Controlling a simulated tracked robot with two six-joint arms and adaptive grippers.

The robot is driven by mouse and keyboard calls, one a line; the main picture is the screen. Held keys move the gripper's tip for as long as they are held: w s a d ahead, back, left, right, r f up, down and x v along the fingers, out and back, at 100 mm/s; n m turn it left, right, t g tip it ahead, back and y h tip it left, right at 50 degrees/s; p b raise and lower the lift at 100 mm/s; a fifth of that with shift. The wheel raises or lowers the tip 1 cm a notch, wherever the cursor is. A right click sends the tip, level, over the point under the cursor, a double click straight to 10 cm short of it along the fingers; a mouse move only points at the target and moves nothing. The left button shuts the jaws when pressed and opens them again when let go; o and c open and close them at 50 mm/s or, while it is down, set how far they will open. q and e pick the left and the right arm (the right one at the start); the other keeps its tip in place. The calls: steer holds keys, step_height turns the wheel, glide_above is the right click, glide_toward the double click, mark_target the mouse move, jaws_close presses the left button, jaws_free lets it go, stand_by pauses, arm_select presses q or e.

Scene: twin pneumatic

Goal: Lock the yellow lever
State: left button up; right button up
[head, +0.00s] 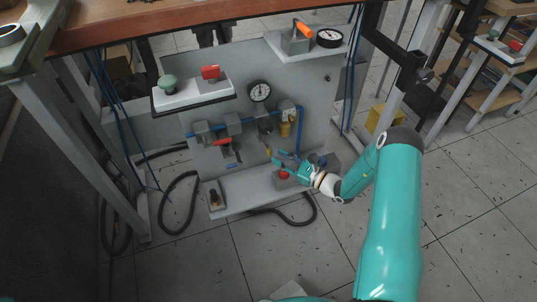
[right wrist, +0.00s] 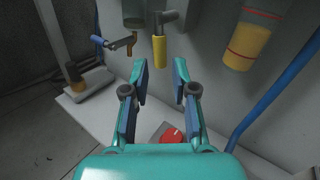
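The yellow lever (right wrist: 160,50) hangs pointing down from a grey valve fitting on the panel in the right wrist view. It shows small in the head view (head: 268,151), just left of the right fingertips. My right gripper (head: 274,159) is open and reaches in from the right. In the right wrist view its two fingers (right wrist: 162,70) are spread, with nothing between them. The lever's lower end lies in line with the gap between the fingers. I cannot tell whether they touch it. My left gripper is not in view.
A red knob (right wrist: 172,135) sits below the right fingers. A white-topped box (head: 190,96) juts out at upper left.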

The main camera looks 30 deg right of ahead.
mark_target(269, 152)
steer(key=shift+b+x, duration=0.5)
steer(key=shift+x, duration=2.2)
